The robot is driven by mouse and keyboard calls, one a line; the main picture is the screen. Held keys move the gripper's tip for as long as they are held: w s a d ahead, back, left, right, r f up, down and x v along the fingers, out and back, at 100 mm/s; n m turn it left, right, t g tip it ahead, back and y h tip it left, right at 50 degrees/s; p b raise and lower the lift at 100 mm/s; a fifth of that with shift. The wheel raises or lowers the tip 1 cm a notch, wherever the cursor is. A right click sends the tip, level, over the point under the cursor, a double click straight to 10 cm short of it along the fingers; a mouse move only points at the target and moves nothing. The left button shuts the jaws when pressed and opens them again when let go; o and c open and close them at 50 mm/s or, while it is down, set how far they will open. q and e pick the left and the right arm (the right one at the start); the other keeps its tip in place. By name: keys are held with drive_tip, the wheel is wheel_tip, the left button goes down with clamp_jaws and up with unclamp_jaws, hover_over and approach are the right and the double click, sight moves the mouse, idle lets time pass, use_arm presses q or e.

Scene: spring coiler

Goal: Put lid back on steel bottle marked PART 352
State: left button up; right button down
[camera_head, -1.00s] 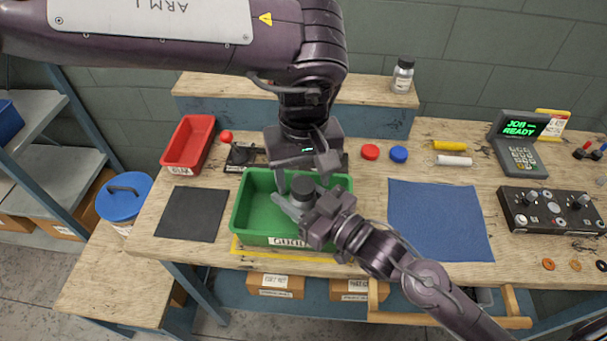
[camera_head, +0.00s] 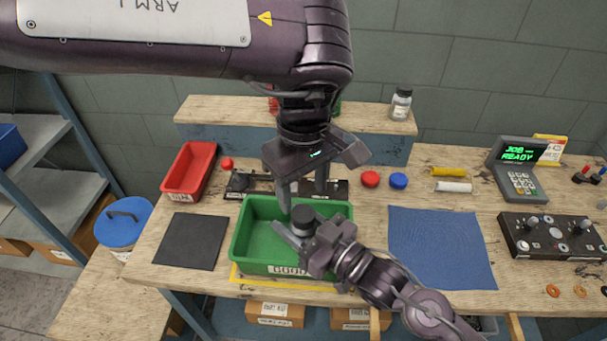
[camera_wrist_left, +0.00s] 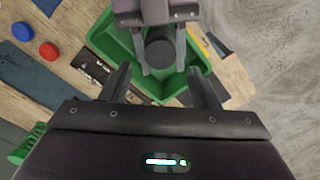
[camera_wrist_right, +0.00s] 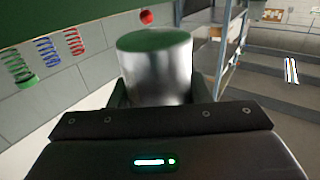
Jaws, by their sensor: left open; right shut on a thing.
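My right gripper (camera_head: 299,232) is shut on a cylinder (camera_head: 303,214) with a dark flat top, held over the green bin. In the right wrist view the cylinder (camera_wrist_right: 158,72) has a shiny steel side; its end looks greenish. No PART 352 marking is legible, and I cannot tell whether this is the bottle alone or with a lid. My left gripper (camera_head: 303,197) is open and empty, pointing down just above and behind the cylinder. In the left wrist view the dark cylinder (camera_wrist_left: 160,48) lies beyond my left fingertips, apart from them.
The green bin (camera_head: 240,245) sits below both grippers. A red bin (camera_head: 182,180), dark mat (camera_head: 190,241) and blue mat (camera_head: 440,245) lie around it. A small capped bottle (camera_head: 401,104) stands on the raised shelf. A control box (camera_head: 550,237) and terminal (camera_head: 518,170) are at right.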

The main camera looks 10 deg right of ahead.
use_arm(q)
drive_tip(key=n, duration=0.4)
drive_tip(key=shift+r+n, duration=0.2)
drive_tip(key=shift+n, duration=0.1)
drive_tip(key=n, duration=0.4)
drive_tip(key=shift+r, duration=0.15)
drive_tip(key=n, duration=0.4)
drive_tip(key=shift+r+n, duration=0.2)
drive_tip(key=shift+n, duration=0.1)
drive_tip(key=n, duration=0.4)
drive_tip(key=shift+r, duration=0.15)
drive_tip(key=n, duration=0.4)
drive_tip(key=shift+r+n, duration=0.2)
drive_tip(key=shift+n, duration=0.1)
drive_tip(key=n, duration=0.4)
drive_tip(key=shift+r, duration=0.15)
drive_tip(key=n, duration=0.6)
drive_tip(key=shift+r, duration=0.25)
drive_tip(key=n, duration=0.4)
drive_tip(key=shift+r+n, duration=0.15)
drive_tip(key=shift+n, duration=0.15)
